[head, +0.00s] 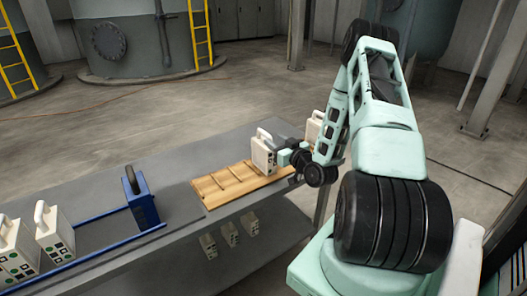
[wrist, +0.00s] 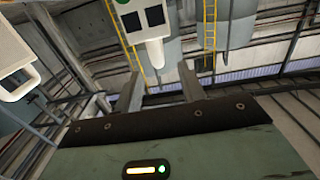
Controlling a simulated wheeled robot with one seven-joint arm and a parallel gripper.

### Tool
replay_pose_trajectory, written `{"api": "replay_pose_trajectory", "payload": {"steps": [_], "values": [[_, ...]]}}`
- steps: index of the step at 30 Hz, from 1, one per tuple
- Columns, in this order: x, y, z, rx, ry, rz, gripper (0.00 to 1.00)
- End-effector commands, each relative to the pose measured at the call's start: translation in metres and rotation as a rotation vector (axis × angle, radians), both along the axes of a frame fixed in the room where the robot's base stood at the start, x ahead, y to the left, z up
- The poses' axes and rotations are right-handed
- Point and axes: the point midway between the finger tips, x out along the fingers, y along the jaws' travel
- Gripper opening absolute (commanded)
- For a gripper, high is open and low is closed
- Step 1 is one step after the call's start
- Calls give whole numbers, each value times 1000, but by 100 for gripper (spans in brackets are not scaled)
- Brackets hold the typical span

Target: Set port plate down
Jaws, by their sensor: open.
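A white plate with a loop handle (head: 262,153) stands upright at the right part of the wooden slotted rack (head: 238,186). My gripper (head: 281,157) is right beside this plate. In the wrist view my gripper (wrist: 160,85) has its two fingers apart, with nothing clamped between them. A white plate with dark square ports and a green mark (wrist: 147,18) shows just beyond the fingertips. I cannot tell whether the fingers touch it. The plate's lower edge in the head view is partly hidden by the angle.
Another white plate (head: 314,127) stands behind my arm. The blue press frame (head: 140,197) holds white ported plates (head: 52,236) at its left. Several small white plates (head: 230,234) show below the bench edge. Grey bench top (head: 95,185) is clear behind the press.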

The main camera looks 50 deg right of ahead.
Motion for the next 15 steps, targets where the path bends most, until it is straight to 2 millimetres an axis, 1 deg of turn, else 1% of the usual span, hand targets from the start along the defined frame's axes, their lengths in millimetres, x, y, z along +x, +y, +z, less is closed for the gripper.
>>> {"api": "replay_pose_trajectory", "payload": {"steps": [1, 3, 8, 11, 15], "values": [[8, -2, 2, 0, 0, 1, 40], [17, -3, 1, 0, 0, 2, 40], [26, -6, 1, 0, 0, 0, 40], [35, -9, 2, 0, 1, 1, 40], [56, -15, 4, 0, 0, 1, 40]]}}
